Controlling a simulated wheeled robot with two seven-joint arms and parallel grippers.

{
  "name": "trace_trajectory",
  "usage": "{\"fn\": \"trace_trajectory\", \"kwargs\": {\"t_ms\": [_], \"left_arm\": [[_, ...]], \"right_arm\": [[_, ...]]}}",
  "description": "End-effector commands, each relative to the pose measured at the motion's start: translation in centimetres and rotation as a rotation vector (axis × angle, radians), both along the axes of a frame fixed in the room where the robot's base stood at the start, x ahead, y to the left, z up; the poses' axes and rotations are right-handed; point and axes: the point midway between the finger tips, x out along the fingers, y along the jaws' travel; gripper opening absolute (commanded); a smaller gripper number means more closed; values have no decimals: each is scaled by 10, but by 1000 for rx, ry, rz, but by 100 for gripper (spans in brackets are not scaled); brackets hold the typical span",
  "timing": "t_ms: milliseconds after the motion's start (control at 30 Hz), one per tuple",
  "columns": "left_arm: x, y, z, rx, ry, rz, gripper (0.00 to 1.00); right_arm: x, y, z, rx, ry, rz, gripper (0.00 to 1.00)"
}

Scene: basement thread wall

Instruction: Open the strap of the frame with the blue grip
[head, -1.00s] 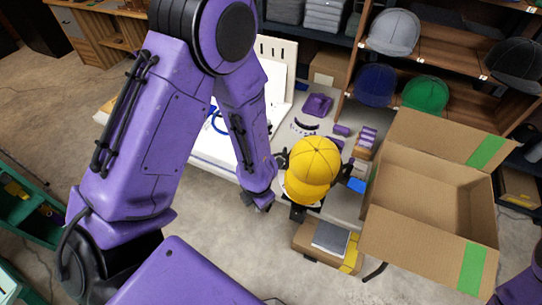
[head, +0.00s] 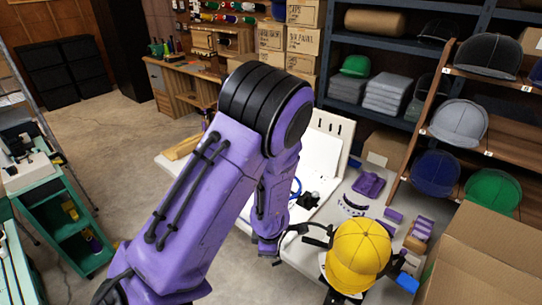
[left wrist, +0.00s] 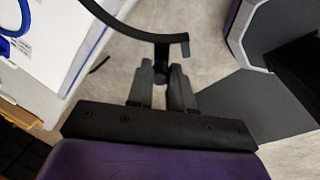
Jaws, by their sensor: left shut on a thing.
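A yellow cap (head: 359,254) sits on a dark frame at the table's front edge; the frame is mostly hidden by the cap. A blue piece (head: 407,282), apparently the blue grip, sticks out on the cap's right. A black curved strap (head: 312,229) reaches from the cap's left side toward my left gripper (head: 277,257). In the left wrist view my left gripper (left wrist: 162,72) is shut on the black strap (left wrist: 133,33), near its bent end (left wrist: 185,46). Whether the strap's other end is attached is hidden. My right gripper is out of view.
A cardboard box (head: 485,262) stands close at the right. The table (head: 331,208) holds a purple part (head: 369,185) and several small purple blocks (head: 422,228) behind the cap. A shelf of caps (head: 490,142) rises behind. Open floor (head: 140,135) lies to the left.

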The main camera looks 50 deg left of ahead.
Motion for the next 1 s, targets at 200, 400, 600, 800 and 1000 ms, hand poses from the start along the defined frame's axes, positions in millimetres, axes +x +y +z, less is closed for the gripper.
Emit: {"fn": "trace_trajectory", "kwargs": {"t_ms": [200, 400, 600, 800, 1000], "left_arm": [[1, 1, 0, 1, -2, -1, 0], [1, 0, 0, 1, -2, -1, 40], [1, 0, 0, 0, -1, -1, 47], [0, 0, 7, 1, -2, -1, 47], [-3, -5, 44, 0, -3, -1, 47]], "right_arm": [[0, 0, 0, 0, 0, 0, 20], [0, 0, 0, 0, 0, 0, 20], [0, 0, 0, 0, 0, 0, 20], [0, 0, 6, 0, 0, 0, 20], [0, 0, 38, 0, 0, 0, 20]]}}
